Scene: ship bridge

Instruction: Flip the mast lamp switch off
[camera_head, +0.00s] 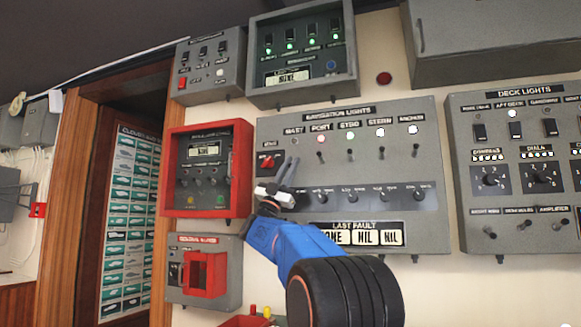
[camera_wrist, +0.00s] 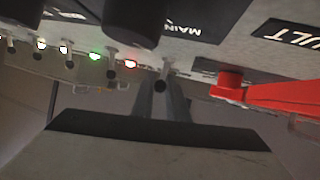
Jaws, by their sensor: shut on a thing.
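The grey NAVIGATION LIGHTS panel (camera_head: 400,225) is on the wall in the head view. Its MAST label (camera_head: 293,130) heads the leftmost column of the switch row; no lit lamp shows beneath it. My gripper (camera_head: 291,165) reaches up to that column and covers most of the mast switch in the head view. In the wrist view the mast switch (camera_wrist: 160,85) is a small dark-tipped lever between my fingertips (camera_wrist: 160,92), and they are shut on it. Whether the lever points up or down is hard to tell.
The port switch (camera_head: 320,156) is close to the right, below a red lamp; green and white lamps follow. Rotary knobs (camera_head: 351,197) are below.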

